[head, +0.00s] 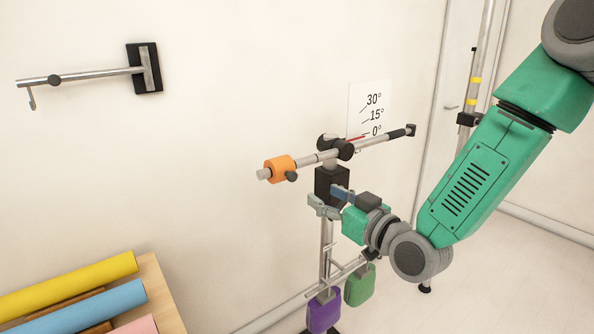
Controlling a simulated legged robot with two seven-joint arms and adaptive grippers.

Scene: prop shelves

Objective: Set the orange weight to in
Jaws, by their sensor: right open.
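The orange weight (280,169) sits around the left part of a silver balance bar (309,161), with a dark knob (292,177) at its lower right. The bar is mounted on a black block (331,185) on a post and rises slightly to the right. A white card (370,110) behind it is marked 30°, 15° and 0°, and a red pointer (355,138) lies close to the 0° mark. My right gripper (327,199) is open, just below and right of the weight, in front of the black block, apart from the weight. My left gripper is not in view.
A purple weight (323,311) and a green weight (360,286) hang low on the stand. A wall bar (85,76) with a hook is at upper left. Yellow (70,284) and blue (90,308) rolls lie on a wooden shelf at lower left. Another pole stands behind my arm.

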